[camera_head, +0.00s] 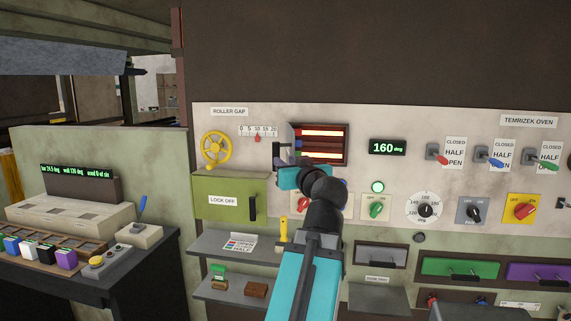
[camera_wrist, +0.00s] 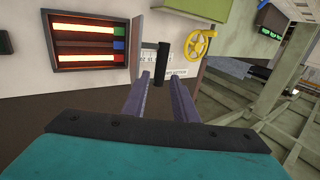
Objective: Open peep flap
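The peep flap (camera_head: 291,135) stands swung out to the left of its window (camera_head: 322,145), which shows glowing orange bars. In the wrist view the flap (camera_wrist: 171,28) is turned out from the window's (camera_wrist: 90,45) right edge, with its dark upright handle (camera_wrist: 160,62) in front. My gripper (camera_head: 283,158) is at the flap in the head view. In the wrist view my gripper (camera_wrist: 160,80) is open, its two purple fingers apart, the handle showing between the tips with a gap on each side. Whether the tips reach around the handle is hard to tell.
A yellow handwheel (camera_head: 215,149) and the green lock-off box (camera_head: 230,198) are left of the flap. The 160 deg display (camera_head: 387,147), a green lamp (camera_head: 377,187) and several knobs and levers are to the right. Shelves (camera_head: 235,246) sit below.

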